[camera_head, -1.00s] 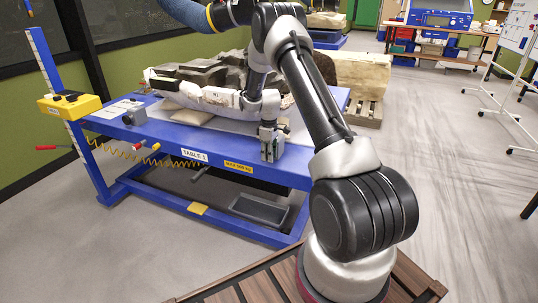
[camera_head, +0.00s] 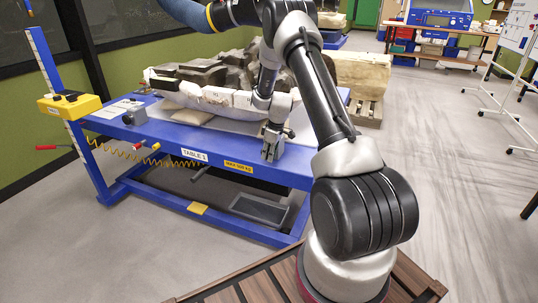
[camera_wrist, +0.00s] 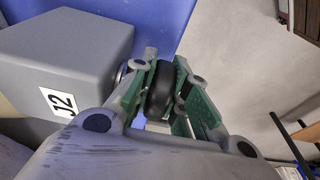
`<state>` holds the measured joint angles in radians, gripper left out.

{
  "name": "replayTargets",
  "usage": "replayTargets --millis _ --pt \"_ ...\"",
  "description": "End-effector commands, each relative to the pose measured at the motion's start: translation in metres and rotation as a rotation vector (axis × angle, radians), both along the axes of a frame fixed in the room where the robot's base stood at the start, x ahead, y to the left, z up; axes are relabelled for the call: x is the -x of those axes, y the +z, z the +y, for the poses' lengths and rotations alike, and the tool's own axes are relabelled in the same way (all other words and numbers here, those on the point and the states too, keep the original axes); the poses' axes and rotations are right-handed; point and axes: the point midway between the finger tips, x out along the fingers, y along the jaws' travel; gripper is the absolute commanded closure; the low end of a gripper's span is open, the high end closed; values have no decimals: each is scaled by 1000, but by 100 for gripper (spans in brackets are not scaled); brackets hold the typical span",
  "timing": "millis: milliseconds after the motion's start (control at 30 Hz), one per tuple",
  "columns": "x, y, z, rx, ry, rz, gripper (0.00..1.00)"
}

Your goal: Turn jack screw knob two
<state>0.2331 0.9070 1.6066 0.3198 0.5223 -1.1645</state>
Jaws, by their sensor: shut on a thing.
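The jack screw knob (camera_wrist: 158,90) is a dark round knob at the side of a grey box labelled J2 (camera_wrist: 80,50) in the wrist view. My gripper (camera_wrist: 163,95) has its green-lined fingers on both sides of the knob and is shut on it. In the head view my gripper (camera_head: 270,152) is at the front edge of the blue table (camera_head: 140,135), right of the yellow label. There the knob is hidden by the gripper.
A fossil in a white jacket (camera_head: 215,97) lies on the table behind my gripper. A yellow box (camera_head: 70,104) is on the blue post at left. A grey bin (camera_head: 258,209) sits on the table's lower frame.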

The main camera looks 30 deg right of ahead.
Motion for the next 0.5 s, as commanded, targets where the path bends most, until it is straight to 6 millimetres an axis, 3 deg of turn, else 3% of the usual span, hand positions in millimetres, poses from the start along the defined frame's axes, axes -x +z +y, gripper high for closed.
replayTargets --millis 500 --pt "0 -2 -2 -179 -4 -231 100"
